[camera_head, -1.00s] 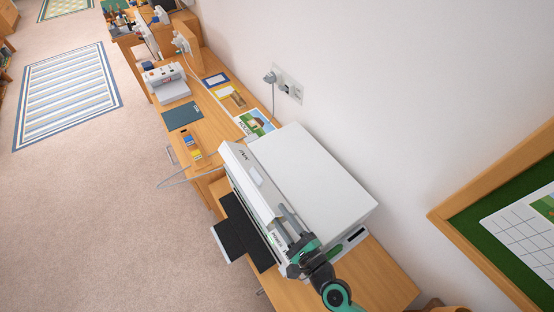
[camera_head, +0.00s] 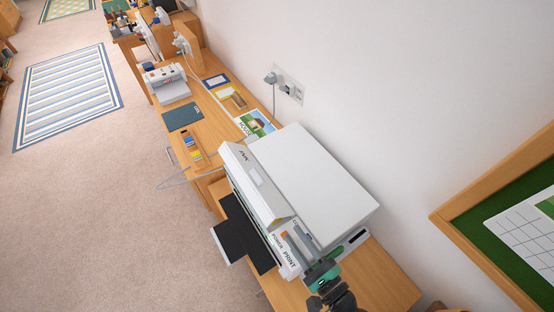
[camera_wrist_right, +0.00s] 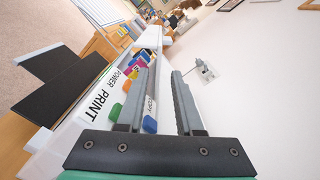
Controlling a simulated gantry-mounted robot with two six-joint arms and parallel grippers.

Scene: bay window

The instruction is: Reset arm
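My right gripper (camera_head: 298,236) is over the front right corner of a large white printer (camera_head: 312,185). In the right wrist view its two grey fingers (camera_wrist_right: 165,72) are apart with nothing held between them. Beyond and below the fingers is the printer's panel, with POWER, PRINT and COPY labels and coloured buttons, including a green button (camera_wrist_right: 115,111) and a blue button (camera_wrist_right: 150,124). I cannot tell whether a finger touches the panel. My left gripper is not in view.
A black tray (camera_head: 236,233) sticks out from the printer's front. The wooden desk (camera_head: 375,280) continues to the right. A wall socket (camera_head: 288,84) with a plug is behind. A green-board frame (camera_head: 485,255) hangs at the right. Carpeted floor lies open at the left.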

